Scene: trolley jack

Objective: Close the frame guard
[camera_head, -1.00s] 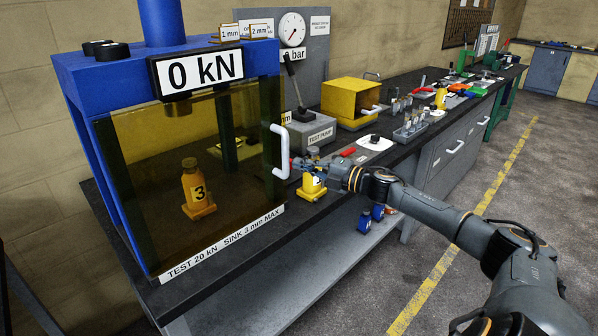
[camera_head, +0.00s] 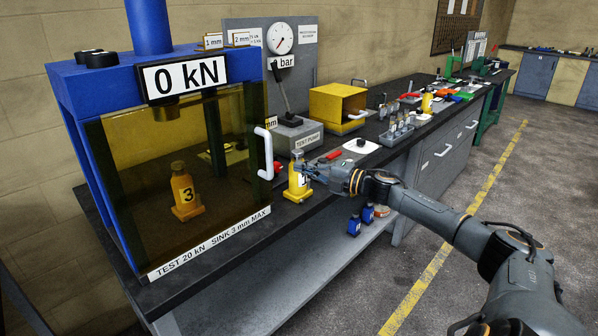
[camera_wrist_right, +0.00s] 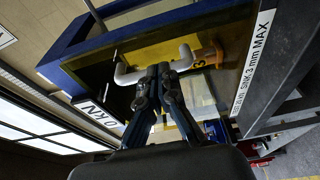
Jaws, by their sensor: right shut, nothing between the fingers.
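The frame guard (camera_head: 150,220) is a see-through amber panel across the front of the blue press frame (camera_head: 72,85). It looks flush with the frame, but a small gap cannot be ruled out. Its white handle (camera_head: 265,152) is upright at the right edge. In the right wrist view, the handle (camera_wrist_right: 125,77) lies just beyond my fingertips. My right gripper (camera_head: 299,169) is shut and empty, right of the handle and apart from it, in front of a yellow jack. It also shows in the right wrist view (camera_wrist_right: 160,72). My left gripper is not in view.
Behind the guard stands a yellow jack (camera_head: 185,192) marked 3. Another yellow jack (camera_head: 297,188) stands on the bench by my right gripper. The test pump (camera_head: 297,137) and a yellow box (camera_head: 338,105) are behind. The floor to the right is clear.

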